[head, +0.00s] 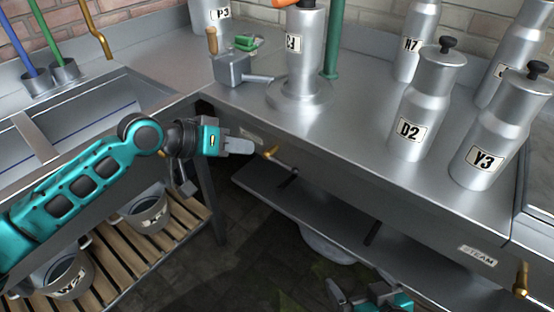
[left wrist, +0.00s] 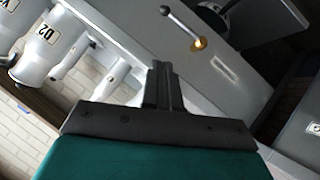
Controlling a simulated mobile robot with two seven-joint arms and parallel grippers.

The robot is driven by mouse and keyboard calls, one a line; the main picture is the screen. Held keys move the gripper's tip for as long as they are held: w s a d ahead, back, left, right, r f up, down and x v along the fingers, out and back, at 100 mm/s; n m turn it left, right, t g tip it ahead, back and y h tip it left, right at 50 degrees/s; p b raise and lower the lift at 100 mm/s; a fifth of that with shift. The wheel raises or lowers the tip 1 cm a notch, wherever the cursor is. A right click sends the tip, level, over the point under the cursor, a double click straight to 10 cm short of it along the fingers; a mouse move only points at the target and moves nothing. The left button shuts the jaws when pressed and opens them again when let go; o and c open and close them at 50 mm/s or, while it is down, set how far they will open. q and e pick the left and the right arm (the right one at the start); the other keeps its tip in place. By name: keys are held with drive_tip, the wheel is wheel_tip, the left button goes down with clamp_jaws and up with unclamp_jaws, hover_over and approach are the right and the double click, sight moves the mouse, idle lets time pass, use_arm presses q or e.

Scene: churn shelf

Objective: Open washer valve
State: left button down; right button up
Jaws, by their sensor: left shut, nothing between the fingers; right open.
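The washer valve (head: 281,162) is on the counter's front face, with a brass base and a thin lever ending in a dark ball. The lever points right and slightly down in the head view. In the left wrist view, the valve (left wrist: 184,28) shows beyond the fingertips, clear of them. My left gripper (head: 250,146) is shut and empty, just left of the brass base; its fingers (left wrist: 160,68) are together in the left wrist view. My right gripper (head: 347,298) is open at the bottom edge of the head view, partly cut off.
A plate marked STEAM (head: 478,255) and another brass valve (head: 521,280) are farther right. Metal churns D2 (head: 415,115) and Y3 (head: 490,135) stand on the counter (head: 350,165). A lower shelf (head: 310,210) runs beneath. A sink (head: 75,115) is at left.

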use_arm(q)
drive_tip(key=b, duration=0.2)
hover_over(284, 165)
drive_tip(key=s+a, duration=0.2)
wheel_tip(284, 165, down, 5)
drive_tip(key=f, duration=0.1)
drive_tip(key=d+f, duration=0.2)
drive_tip(key=shift+s+f+b, duration=0.25)
drive_tip(key=shift+f+b, duration=0.1)
